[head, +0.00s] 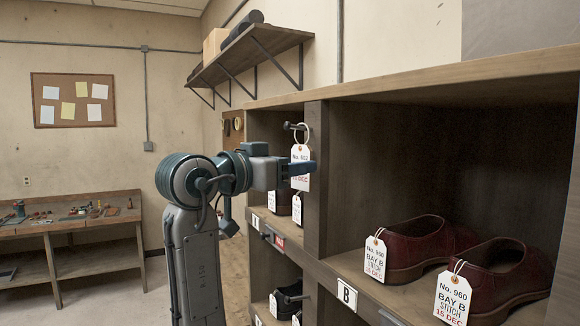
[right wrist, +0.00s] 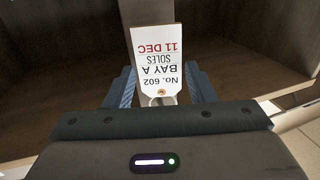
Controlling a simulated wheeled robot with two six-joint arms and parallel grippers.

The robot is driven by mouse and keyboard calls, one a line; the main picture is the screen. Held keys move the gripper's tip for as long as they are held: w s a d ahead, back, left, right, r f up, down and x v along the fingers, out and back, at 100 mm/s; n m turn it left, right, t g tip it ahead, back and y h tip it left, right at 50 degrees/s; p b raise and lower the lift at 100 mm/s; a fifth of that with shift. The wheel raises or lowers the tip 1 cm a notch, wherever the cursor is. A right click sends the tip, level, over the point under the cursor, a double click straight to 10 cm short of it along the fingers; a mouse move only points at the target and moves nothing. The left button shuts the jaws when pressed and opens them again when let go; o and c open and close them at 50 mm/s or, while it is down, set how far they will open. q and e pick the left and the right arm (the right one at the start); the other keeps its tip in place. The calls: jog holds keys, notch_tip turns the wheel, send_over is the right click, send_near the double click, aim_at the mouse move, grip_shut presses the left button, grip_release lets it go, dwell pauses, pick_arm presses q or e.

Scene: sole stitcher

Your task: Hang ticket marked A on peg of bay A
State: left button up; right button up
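The white ticket (head: 300,155) hangs upright below a dark peg (head: 288,125) at the post between the bays. Its string loop appears to ring the peg shaft. In the right wrist view the ticket (right wrist: 158,55) appears upside down and reads No. 602, BAY A, SOLES, 11 DEC. My right gripper (head: 293,170) is at the ticket; in the head view a finger covers part of it. In the right wrist view, my right gripper's fingers (right wrist: 160,85) stand apart on either side of the ticket, with small gaps. My left gripper is out of view.
The right bay, with plate B (head: 347,295), holds dark red shoes (head: 410,245) with Bay B tickets. The left bay holds more ticketed shoes, partly hidden by my arm. A wooden post (head: 316,200) divides the bays. A workbench (head: 70,225) stands far left.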

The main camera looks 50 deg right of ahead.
jog(key=o, duration=0.3)
jog(key=shift+a, duration=0.1)
jog(key=a+b, duration=0.3)
jog(key=a, duration=0.2)
jog(key=a+b, duration=0.3)
jog(key=a, duration=0.2)
jog(key=shift+w+a, duration=0.2)
jog(key=shift+a, duration=0.15)
